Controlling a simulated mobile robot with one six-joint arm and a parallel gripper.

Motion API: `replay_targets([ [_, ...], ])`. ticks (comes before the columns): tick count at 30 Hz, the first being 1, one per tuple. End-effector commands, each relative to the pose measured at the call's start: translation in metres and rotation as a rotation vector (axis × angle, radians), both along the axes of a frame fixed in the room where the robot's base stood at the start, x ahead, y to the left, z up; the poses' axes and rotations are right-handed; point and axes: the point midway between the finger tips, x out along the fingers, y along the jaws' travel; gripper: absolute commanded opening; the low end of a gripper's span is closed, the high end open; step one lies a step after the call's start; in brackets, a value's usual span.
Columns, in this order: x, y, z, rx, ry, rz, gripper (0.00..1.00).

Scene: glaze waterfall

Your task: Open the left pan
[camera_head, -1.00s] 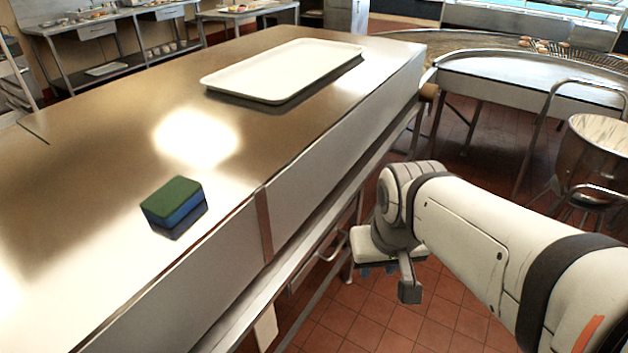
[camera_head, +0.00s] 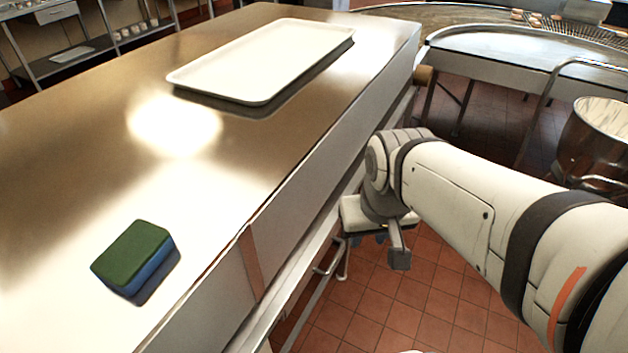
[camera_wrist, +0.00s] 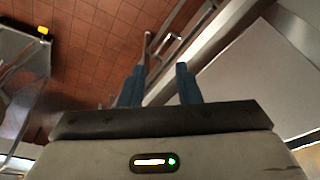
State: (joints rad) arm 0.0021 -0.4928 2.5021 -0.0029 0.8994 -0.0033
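I cannot make out a left pan in either view. My gripper (camera_wrist: 160,67) shows in the wrist view with two blue fingers apart and nothing held between them. In the head view my gripper (camera_head: 370,237) hangs beside the counter's right side, below its top, with the fingers mostly hidden by the wrist. A thin metal bar handle (camera_head: 330,258) sticks out from under the counter, just left of my gripper. A similar metal bar (camera_wrist: 150,48) lies beyond the fingers in the wrist view; I cannot tell whether they touch it.
The steel counter (camera_head: 60,200) holds a green-and-blue sponge (camera_head: 135,256) and a white tray (camera_head: 262,60). A metal bowl (camera_head: 597,140) stands at the right, with a curved steel table (camera_head: 510,68) behind. Red tiled floor (camera_head: 400,300) is open beside the counter.

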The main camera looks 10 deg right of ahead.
Motion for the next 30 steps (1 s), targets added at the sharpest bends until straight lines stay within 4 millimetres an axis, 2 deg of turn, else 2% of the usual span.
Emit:
replay_targets([
  [2, 0.0, 0.0, -0.004, 0.005, 0.007, -0.001, 0.3],
  [5, 0.0, 0.002, -0.025, 0.037, 0.044, -0.009, 0.3],
  [8, 0.0, 0.001, -0.063, 0.115, 0.113, -0.03, 0.3],
  [12, 0.005, 0.013, -0.13, 0.3, 0.229, -0.054, 0.3],
  [14, 0.011, 0.019, -0.155, 0.394, 0.263, -0.067, 0.3],
  [18, 0.03, 0.028, -0.209, 0.628, 0.295, -0.101, 0.3],
  [23, 0.064, 0.026, -0.266, 0.894, 0.243, -0.156, 0.3],
  [26, 0.089, 0.014, -0.3, 1.05, 0.164, -0.201, 0.3],
  [30, 0.123, -0.011, -0.34, 1.219, 0.012, -0.27, 0.3],
])
